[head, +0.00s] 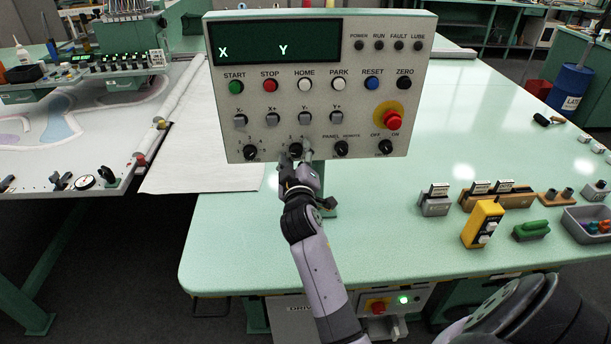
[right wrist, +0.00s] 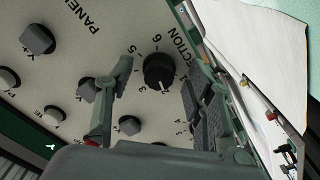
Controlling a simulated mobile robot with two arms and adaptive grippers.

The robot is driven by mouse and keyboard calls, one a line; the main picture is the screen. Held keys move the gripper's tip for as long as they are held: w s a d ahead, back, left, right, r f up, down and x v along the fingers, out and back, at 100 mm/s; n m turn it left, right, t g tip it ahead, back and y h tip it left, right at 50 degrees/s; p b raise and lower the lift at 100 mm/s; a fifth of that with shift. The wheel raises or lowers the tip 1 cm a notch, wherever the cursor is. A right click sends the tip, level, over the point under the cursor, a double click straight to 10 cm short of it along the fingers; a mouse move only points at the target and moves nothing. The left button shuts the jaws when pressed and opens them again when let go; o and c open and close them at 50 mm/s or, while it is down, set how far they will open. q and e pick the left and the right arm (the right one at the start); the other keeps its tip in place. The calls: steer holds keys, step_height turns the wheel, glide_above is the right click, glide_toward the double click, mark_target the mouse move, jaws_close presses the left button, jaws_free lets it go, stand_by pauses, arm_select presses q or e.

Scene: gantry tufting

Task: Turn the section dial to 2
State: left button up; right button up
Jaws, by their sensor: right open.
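The section dial (head: 296,149) is a black round knob at the lower edge of the grey control panel (head: 222,100). In the right wrist view the dial (right wrist: 158,69) has the numbers 1 to 6 around it and part of its section label. Its pale mark is on the lower side, toward the 2 and 3; I cannot tell exactly which. My right gripper (head: 296,156) is just in front of the dial, open. In the wrist view its fingers (right wrist: 158,85) stand on either side of the dial, and contact cannot be made out. My left gripper is out of view.
Another numbered dial (head: 250,152) sits to the left, and the panel/remote knob (head: 341,148) to the right. Toggles (head: 305,121) are above. A red emergency stop (head: 393,121) is at the right. A yellow box (head: 482,224) stands on the green table (head: 400,238).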

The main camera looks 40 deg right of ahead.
steer(key=n+p, duration=0.2)
steer(key=n, duration=0.1)
steer(key=n+p, duration=0.2)
steer(key=r+n+p, duration=0.1)
steer(key=n+p, duration=0.2)
steer(key=shift+d+n, duration=0.1)
steer(key=shift+n, duration=0.2)
steer(key=shift+s+a+f+n+b, duration=0.2)
steer(key=shift+s+a+f+b, duration=0.2)
steer(key=shift+s, duration=0.2)
steer(key=shift+s+a+f+n+b, duration=0.25)
steer(key=shift+s+a+f, duration=0.1)
steer(key=shift+s, duration=0.2)
steer(key=b+v, duration=0.5)
steer(key=v, duration=1)
steer(key=s+f+m+g+y, duration=0.2)
steer(key=s+f+m+g, duration=0.1)
steer(key=f, duration=0.5)
steer(key=s+a+f+m+g+y+p, duration=0.1)
steer(key=s+f+m+g+y, duration=0.2)
steer(key=f, duration=0.4)
steer(key=shift+s+a+f+m+g, duration=0.2)
steer(key=shift+s+f+m+g, duration=0.2)
steer(key=shift+s+m, duration=0.45)
steer(key=shift+s, duration=0.2)
